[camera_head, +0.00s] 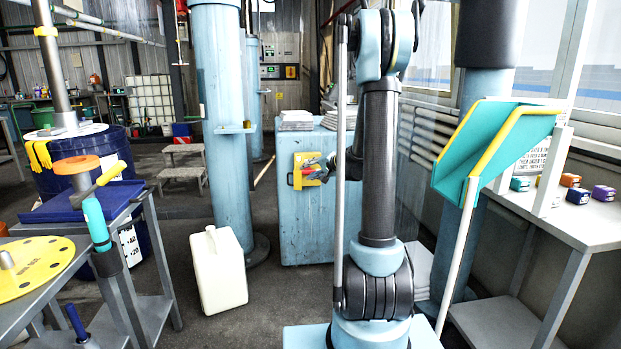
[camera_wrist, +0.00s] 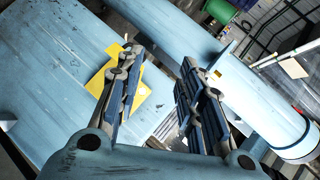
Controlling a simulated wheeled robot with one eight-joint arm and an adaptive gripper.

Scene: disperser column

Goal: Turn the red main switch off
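The red main switch (camera_head: 308,170) shows as a small red part on a yellow plate (camera_head: 298,161) on the front of the light blue cabinet (camera_head: 295,225). My gripper (camera_head: 322,168) is right at the plate's right side in the head view and covers part of it. Whether it touches the switch cannot be told. In the wrist view my gripper (camera_wrist: 160,62) has its two fingers spread apart with nothing between them. The left finger lies across the yellow plate (camera_wrist: 98,84). The red switch is not visible there, and its exact angle is too small to read.
Stacks of paper (camera_head: 296,119) lie on the cabinet. A blue column (camera_head: 222,140) and a white canister (camera_head: 218,268) stand to its left. A teal and yellow tilted panel (camera_head: 470,150) and a bench (camera_head: 585,225) are at the right. Open floor lies before the cabinet.

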